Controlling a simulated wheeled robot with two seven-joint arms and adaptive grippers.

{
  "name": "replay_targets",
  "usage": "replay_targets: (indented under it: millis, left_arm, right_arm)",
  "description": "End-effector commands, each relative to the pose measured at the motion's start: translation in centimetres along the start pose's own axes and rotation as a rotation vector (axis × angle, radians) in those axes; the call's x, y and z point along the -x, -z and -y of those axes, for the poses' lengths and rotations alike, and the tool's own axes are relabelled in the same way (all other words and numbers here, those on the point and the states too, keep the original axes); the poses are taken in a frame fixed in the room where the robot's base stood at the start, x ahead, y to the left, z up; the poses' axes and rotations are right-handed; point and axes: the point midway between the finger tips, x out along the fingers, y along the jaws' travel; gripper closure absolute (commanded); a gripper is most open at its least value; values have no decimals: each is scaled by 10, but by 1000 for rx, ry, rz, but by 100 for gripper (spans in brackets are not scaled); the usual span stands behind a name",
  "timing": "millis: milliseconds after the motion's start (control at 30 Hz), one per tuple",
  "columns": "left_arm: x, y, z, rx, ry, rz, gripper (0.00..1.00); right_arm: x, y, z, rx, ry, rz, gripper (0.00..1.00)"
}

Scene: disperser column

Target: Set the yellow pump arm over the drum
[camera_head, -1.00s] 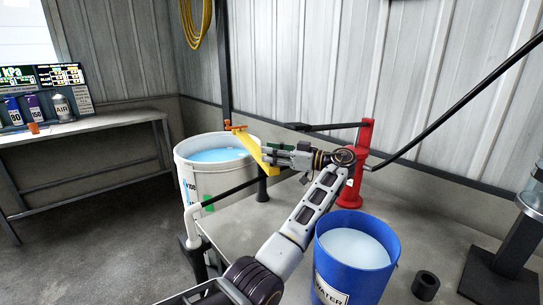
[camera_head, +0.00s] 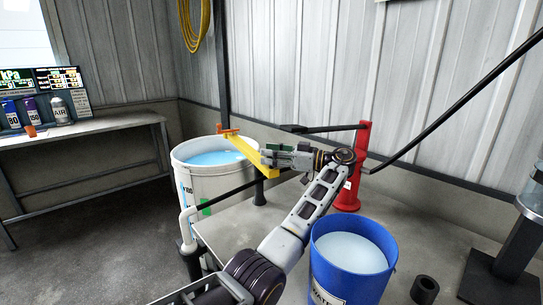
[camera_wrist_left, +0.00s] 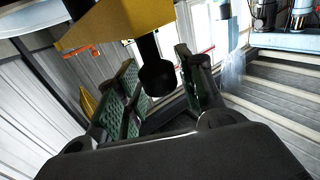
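The yellow pump arm (camera_head: 246,149) runs from an orange end piece (camera_head: 228,132) at the drum's back rim to its near end by my left gripper. In the head view it crosses in front of the right part of the white drum (camera_head: 188,186), which holds blue liquid. My left gripper (camera_head: 268,154) is at the arm's near end, fingers apart with a green pad showing. In the left wrist view, the yellow arm (camera_wrist_left: 112,24) spans the top, and a black knob (camera_wrist_left: 157,78) hangs from it between the spread fingers. Firm contact is not visible. My right gripper is out of view.
A red pump post (camera_head: 350,185) with a black lever stands right of my left gripper. A blue water drum (camera_head: 327,283) stands in front of it, beside my forearm. A black ring (camera_head: 425,289) lies on the platform at right. A bench (camera_head: 85,128) stands left.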

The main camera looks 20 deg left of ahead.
Motion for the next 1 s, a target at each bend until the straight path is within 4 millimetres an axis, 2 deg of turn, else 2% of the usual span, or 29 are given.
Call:
replay_targets:
  millis: [567,1000]
  left_arm:
    - [4,-2,0,-4,2,3,50]
    - [37,-1,0,-4,0,3,50]
  right_arm:
    - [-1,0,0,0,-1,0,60]
    - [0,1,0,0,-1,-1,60]
